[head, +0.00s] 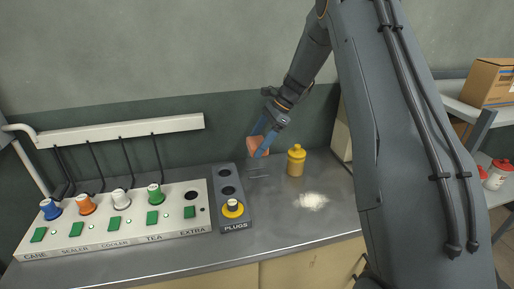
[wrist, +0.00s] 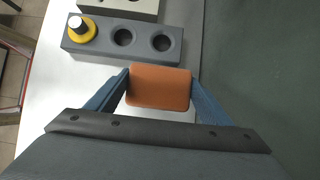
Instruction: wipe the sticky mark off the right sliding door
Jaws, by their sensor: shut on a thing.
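My gripper (head: 262,140) is shut on an orange-brown sponge (head: 254,147) and holds it above the back of the metal counter, left of the yellow bottle. In the wrist view the sponge (wrist: 159,89) sits between the two blue fingers. Beige cabinet doors show below the counter's front edge at the bottom of the head view. The right sliding door (head: 308,267) is only partly in view, with my arm in front of its right end. I cannot make out a sticky mark on the part that shows.
A yellow bottle (head: 296,161) and a white powder patch (head: 310,201) are on the counter (head: 275,222). The grey plug block (head: 232,192) and a panel with coloured plugs (head: 120,222) fill the left. A shelf with a cardboard box (head: 490,82) stands at right.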

